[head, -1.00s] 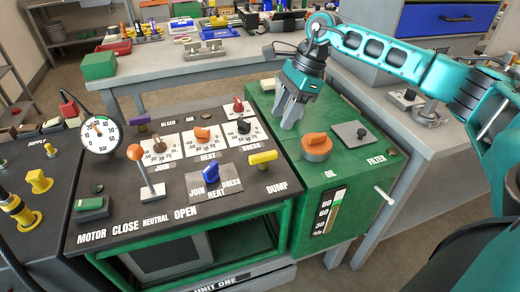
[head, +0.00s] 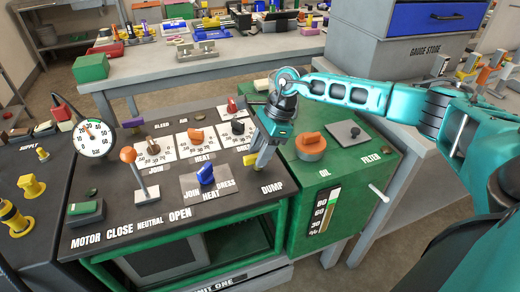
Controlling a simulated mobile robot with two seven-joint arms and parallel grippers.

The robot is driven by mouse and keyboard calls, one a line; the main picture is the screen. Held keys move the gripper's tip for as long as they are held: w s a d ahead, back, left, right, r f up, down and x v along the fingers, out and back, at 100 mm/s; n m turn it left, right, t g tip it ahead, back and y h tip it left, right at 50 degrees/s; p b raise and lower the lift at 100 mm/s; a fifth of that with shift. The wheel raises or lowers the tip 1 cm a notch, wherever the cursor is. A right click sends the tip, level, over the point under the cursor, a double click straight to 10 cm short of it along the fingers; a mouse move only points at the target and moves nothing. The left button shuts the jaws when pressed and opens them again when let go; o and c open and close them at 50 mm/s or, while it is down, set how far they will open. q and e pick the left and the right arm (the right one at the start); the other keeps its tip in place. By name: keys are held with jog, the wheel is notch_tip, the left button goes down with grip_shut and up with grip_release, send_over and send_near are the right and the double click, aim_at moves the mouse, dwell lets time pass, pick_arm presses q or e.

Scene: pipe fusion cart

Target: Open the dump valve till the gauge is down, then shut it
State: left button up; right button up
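The yellow dump valve handle (head: 250,159) is on the black panel above the word DUMP, mostly hidden by my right gripper. My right gripper (head: 263,166) points down at this handle, with its fingers over or around it. I cannot tell whether they touch or grip it. The round white gauge (head: 95,139) stands at the panel's left edge. Its red needle points to the upper left, and the exact reading is too small to tell. My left gripper is not in view.
A blue lever (head: 205,174) is close left of the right gripper. An orange-knobbed lever (head: 129,155) stands farther left. An orange cap (head: 311,146) is on the green tank (head: 350,185) at right. Grey benches lie behind.

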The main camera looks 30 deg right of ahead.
grip_shut()
jog(key=shift+r+m, duration=0.1)
jog(key=shift+m, duration=0.3)
jog(key=m+p, duration=0.1)
jog(key=m+t+p, duration=0.1)
jog(key=m, duration=0.1)
jog(key=shift+s+m+t+h, duration=0.1)
jog(key=shift+m+t+h, duration=0.2)
jog(key=m+t+h+p, duration=0.1)
jog(key=m, duration=0.3)
jog(key=shift+a+m, duration=0.15)
jog(key=shift+m, duration=0.15)
jog(key=m+h, duration=0.1)
jog(key=m, duration=0.2)
jog(key=shift+s+t+h, duration=0.1)
jog(key=shift+t+h, duration=0.2)
jog(key=shift+t, duration=0.1)
jog(key=m+h+b, duration=0.1)
jog(key=m, duration=0.1)
jog(key=m+h, duration=0.1)
jog(key=m, duration=0.2)
jog(key=shift+a+b, duration=0.15)
jog(key=shift+b, duration=0.25)
jog(key=shift+m, duration=0.4)
jog(key=shift+o, duration=0.2)
grip_release()
